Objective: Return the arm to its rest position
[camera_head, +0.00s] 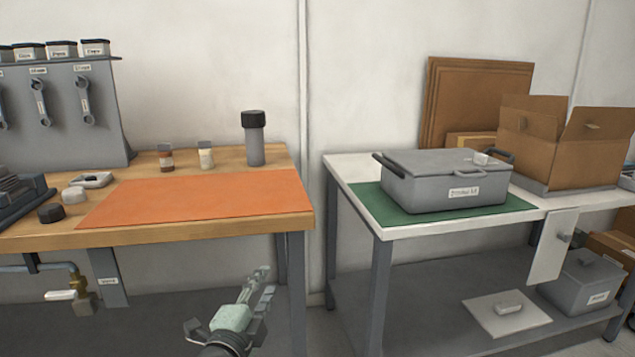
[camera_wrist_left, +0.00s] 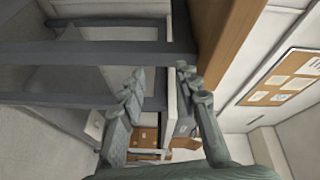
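My left gripper (camera_head: 262,282) is low in the head view, in front of the gap between the two benches and below the wooden bench's top. In the left wrist view, its two fingers (camera_wrist_left: 161,76) stand apart with nothing held between them, so it is open and empty. The edge of the wooden bench (camera_wrist_left: 232,50) runs close to the right-hand finger in that view. My right gripper is not in either view.
The wooden bench (camera_head: 150,235) bears an orange mat (camera_head: 200,197), a dark-capped cylinder (camera_head: 254,140) and small jars. The white bench (camera_head: 345,175) holds a grey case (camera_head: 445,185) on a green mat (camera_head: 385,208), and an open cardboard box (camera_head: 565,150). A lower shelf (camera_head: 430,300) holds a grey bin (camera_head: 580,285).

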